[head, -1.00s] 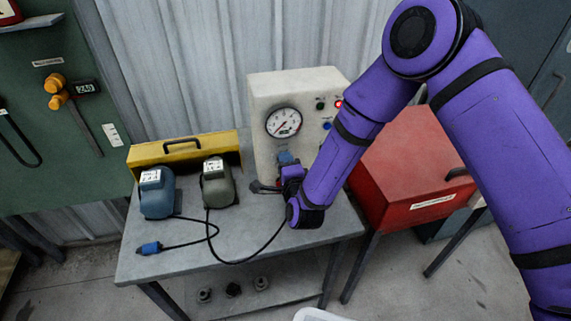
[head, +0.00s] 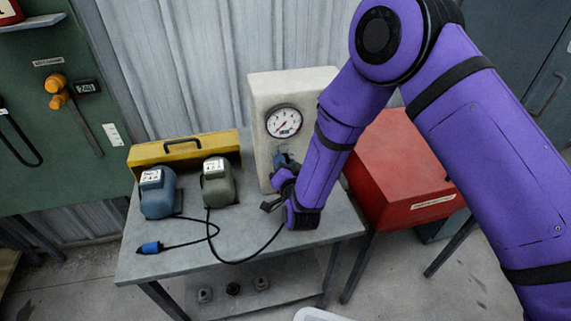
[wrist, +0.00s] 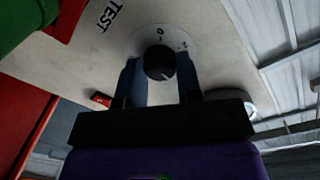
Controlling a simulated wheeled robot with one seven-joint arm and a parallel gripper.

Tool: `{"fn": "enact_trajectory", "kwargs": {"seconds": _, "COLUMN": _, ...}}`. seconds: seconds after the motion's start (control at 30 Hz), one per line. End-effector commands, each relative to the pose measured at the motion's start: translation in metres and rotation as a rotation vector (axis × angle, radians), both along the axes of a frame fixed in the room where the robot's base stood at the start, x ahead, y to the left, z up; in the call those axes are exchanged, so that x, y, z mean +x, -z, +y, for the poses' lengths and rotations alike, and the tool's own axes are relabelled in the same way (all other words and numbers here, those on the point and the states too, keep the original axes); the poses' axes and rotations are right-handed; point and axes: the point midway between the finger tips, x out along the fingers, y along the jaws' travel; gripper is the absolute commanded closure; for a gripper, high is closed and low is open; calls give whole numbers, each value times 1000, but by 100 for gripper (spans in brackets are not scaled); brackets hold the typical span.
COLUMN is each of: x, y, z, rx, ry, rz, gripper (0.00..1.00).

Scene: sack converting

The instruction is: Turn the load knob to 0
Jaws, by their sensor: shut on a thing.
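The load knob (wrist: 159,62) is a dark round knob on a pale dial plate (wrist: 143,38) in the wrist view. Marks that look like 0 and 2 show on the plate, above and to the upper right of the knob. My gripper (wrist: 159,68) has one blue-grey finger on each side of the knob and is shut on it. Where the knob's pointer stands I cannot tell. In the head view my gripper (head: 284,160) is at the front of the cream test box (head: 261,92), below its round gauge (head: 284,122), and hides the knob. The gauge needle points to the lower left.
A blue motor (head: 157,195) and a grey-green motor (head: 217,183) stand left on the grey table (head: 190,264), before a yellow toolbox (head: 184,150). A black cable with a blue plug (head: 150,248) lies at the front. A red cabinet (head: 405,165) stands close on the right.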

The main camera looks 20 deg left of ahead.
Motion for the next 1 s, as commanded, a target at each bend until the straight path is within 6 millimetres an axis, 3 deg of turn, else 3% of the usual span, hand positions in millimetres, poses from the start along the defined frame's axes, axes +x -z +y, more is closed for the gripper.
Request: {"fn": "enact_trajectory", "kwargs": {"seconds": 1.0, "x": -1, "y": 3, "z": 0, "rx": -824, "ry": -2, "rz": -502, "gripper": 91}}
